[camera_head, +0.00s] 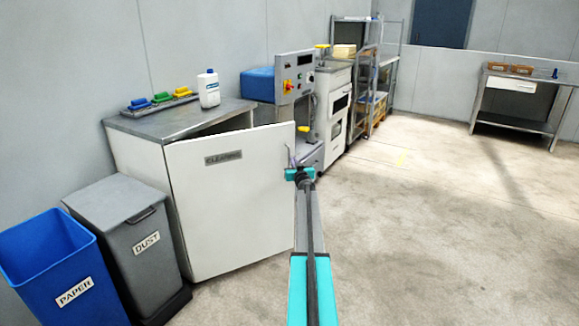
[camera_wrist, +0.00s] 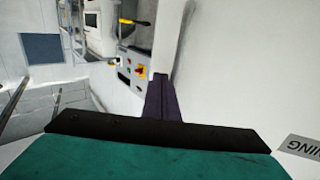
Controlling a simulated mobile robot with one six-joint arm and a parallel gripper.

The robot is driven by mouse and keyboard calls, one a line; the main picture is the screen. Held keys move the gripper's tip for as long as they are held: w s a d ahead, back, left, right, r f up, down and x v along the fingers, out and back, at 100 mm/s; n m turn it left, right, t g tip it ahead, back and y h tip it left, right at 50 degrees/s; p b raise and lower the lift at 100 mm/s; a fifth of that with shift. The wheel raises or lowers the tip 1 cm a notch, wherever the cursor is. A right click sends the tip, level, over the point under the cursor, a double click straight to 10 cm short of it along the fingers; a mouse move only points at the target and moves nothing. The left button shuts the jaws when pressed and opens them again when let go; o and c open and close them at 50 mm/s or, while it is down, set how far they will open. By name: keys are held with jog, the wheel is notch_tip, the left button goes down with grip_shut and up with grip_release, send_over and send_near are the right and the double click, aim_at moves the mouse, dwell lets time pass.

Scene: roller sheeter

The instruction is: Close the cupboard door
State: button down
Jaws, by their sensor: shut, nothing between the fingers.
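The white cupboard (camera_head: 135,160) has a grey top and stands against the left wall. Its white door (camera_head: 230,210), labelled CLEANING, is swung partway open, with a dark gap behind its top edge. Its right edge stands out into the room. My gripper (camera_head: 291,152) is shut and empty at this free edge, at upper height. In the wrist view, the door (camera_wrist: 240,80) fills the right side, and my shut fingers (camera_wrist: 161,85) show beside its edge. I cannot tell whether they touch it. The inside of the cupboard is hidden by the door.
A grey DUST bin (camera_head: 130,240) and a blue PAPER bin (camera_head: 55,265) stand left of the cupboard. A white bottle (camera_head: 209,90) and coloured brushes (camera_head: 160,98) sit on top. A machine with a control panel (camera_head: 296,78) stands beyond. The floor at right is clear.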

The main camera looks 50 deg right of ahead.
jog(key=shift+w+a, duration=0.1)
jog(key=shift+w, duration=0.1)
jog(key=shift+a, duration=0.1)
dwell(0.4)
jog(key=s+a+p, duration=0.2)
jog(key=s+p, duration=0.2)
jog(key=s, duration=0.9)
jog(key=shift+s+a, duration=0.3)
jog(key=shift+s, duration=0.1)
